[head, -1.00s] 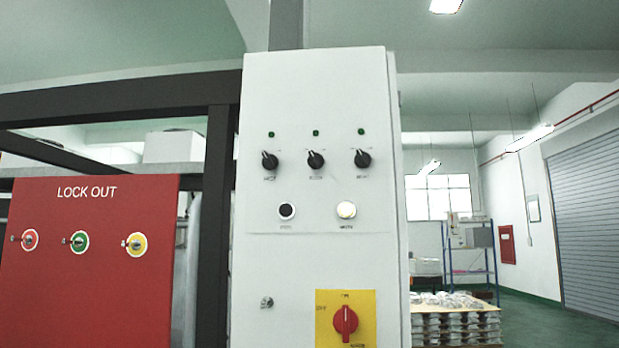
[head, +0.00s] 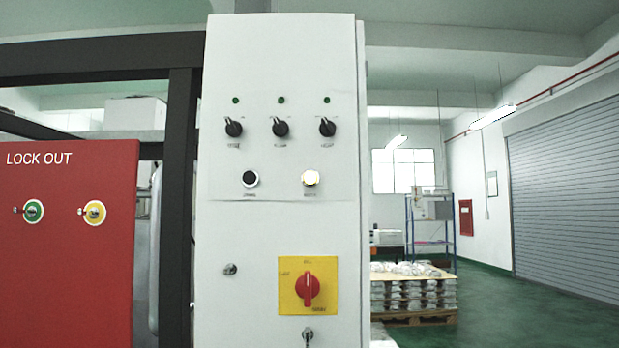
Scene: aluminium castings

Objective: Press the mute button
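A white control cabinet (head: 225,235) stands upright in the middle of the head view. On its upper panel are two push buttons side by side. The right one is a pale, lit-looking button (head: 310,178), with a small label under it that seems to read MUTE but is blurred. The left one is a black button (head: 250,179) with a white ring. Neither of my grippers shows in this view, and nothing covers the buttons.
Three black knobs (head: 281,127) sit above the buttons. A red rotary switch (head: 307,288) on a yellow plate is below. A red LOCK OUT board (head: 70,260) stands at left. A pallet of castings (head: 410,290) is behind at right; green floor (head: 500,310) is clear there.

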